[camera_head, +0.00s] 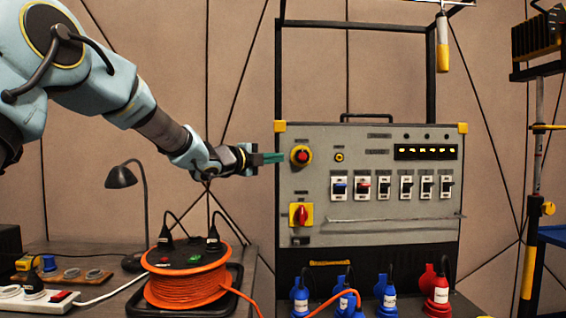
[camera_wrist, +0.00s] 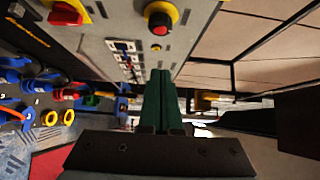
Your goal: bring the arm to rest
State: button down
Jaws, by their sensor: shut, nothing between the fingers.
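My arm reaches in from the upper left of the head view. My gripper (camera_head: 279,158) is at its end, with green fingers shut together and nothing between them. The fingertips point right, close to the left edge of the grey control panel (camera_head: 390,222), near the red emergency button (camera_head: 301,155). I cannot tell whether they touch the panel. In the wrist view the closed fingers (camera_wrist: 161,80) point toward the panel's side, and the red button (camera_wrist: 159,24) shows above them.
An orange cable reel (camera_head: 187,287) and a black desk lamp (camera_head: 121,177) stand on the table below the arm. Blue and red plugs (camera_head: 437,290) line the panel's base. A yellow-and-black post (camera_head: 535,210) stands at the right. The wall space left of the panel is open.

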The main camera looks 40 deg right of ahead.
jog(key=shift+a, duration=0.1)
dwell(0.5)
jog(key=w+a+f+n+t+y+p, duration=0.1)
jog(key=w+a+f+n+t+y, duration=0.3)
jog(key=a, duration=0.4)
jog(key=w+a+f+n+t+y+p, duration=0.1)
jog(key=w+a+f+n+t+y, duration=0.1)
jog(key=w+a+f+n, duration=0.35)
jog(key=w+a+f+n+y+p, duration=0.1)
jog(key=w+a+f+n+y, duration=0.2)
jog(key=a, duration=0.6)
jog(key=a+f+n+y+p, duration=0.1)
jog(key=a+f+n+y, duration=0.2)
jog(key=a+n, duration=0.45)
jog(key=s+a+f+n+y, duration=0.1)
jog(key=s+a+f+n, duration=0.1)
jog(key=a, duration=0.4)
jog(key=s+a+f+n+y, duration=0.1)
jog(key=a+f+y, duration=0.1)
jog(key=a, duration=0.4)
jog(key=s+a+f+n+g+y+p, duration=0.1)
jog(key=s+a+f+n+g, duration=0.2)
jog(key=s+a+n, duration=0.2)
jog(key=s+a+f+n+g+y+p, duration=0.1)
jog(key=s+a+f+n+g, duration=0.2)
jog(key=s+a+n, duration=0.3)
jog(key=s+a, duration=0.5)
jog(key=s, duration=0.2)
jog(key=shift+a+y, duration=0.3)
jog(key=shift+y, duration=0.1)
